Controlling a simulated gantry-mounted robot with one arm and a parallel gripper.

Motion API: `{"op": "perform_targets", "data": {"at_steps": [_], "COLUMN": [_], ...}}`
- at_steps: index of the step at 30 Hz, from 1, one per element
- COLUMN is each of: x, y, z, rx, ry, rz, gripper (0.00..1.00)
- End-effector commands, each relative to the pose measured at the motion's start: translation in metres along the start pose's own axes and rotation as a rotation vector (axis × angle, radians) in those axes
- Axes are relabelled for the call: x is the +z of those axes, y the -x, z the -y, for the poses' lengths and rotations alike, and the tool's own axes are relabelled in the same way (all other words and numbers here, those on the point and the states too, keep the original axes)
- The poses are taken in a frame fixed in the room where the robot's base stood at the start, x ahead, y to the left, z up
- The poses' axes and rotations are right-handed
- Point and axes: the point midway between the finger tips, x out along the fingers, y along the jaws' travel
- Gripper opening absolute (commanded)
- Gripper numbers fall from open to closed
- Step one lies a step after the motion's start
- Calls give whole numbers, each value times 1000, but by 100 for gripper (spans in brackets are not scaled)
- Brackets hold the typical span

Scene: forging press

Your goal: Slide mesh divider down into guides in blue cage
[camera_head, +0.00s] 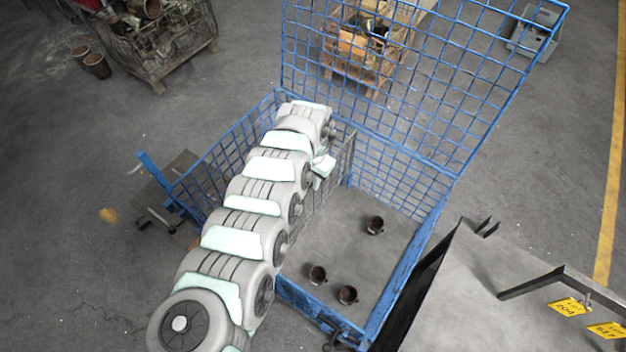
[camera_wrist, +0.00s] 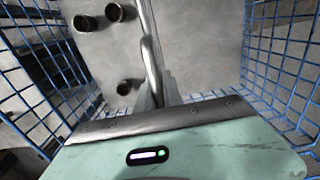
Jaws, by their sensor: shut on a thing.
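The blue cage (camera_head: 405,285) is a wire-mesh crate with its tall rear side standing up. The dark grey mesh divider (camera_head: 343,163) stands roughly upright inside it, running from front to back. My arm hides its left face and much of its lower part. In the wrist view the divider (camera_wrist: 145,20) shows nearly edge-on, as a metal bar running up from my gripper (camera_wrist: 157,95). My gripper is shut on its top bar. In the head view the fingers are hidden by my arm. I cannot make out the guides or whether the divider's edges sit in them.
Several small dark cups, one of them at the back (camera_head: 375,225), stand on the cage floor right of the divider. A grey metal table (camera_head: 480,285) with yellow tags stands close to the cage's right. Crates of scrap (camera_head: 160,50) stand behind. Floor at left is mostly clear.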

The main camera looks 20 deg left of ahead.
Motion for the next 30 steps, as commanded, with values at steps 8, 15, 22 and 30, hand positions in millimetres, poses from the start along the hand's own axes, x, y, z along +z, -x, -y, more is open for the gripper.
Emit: {"op": "perform_targets", "data": {"at_steps": [8,15,22,30], "x": [-1,-1,-1,-1], "y": [1,1,-3,-9], "z": [0,0,0,0], "rx": [-1,-1,-1,0], "ry": [0,0,0,0], "rz": [-2,-2,-1,-1], "gripper": [0,0,0,0]}}
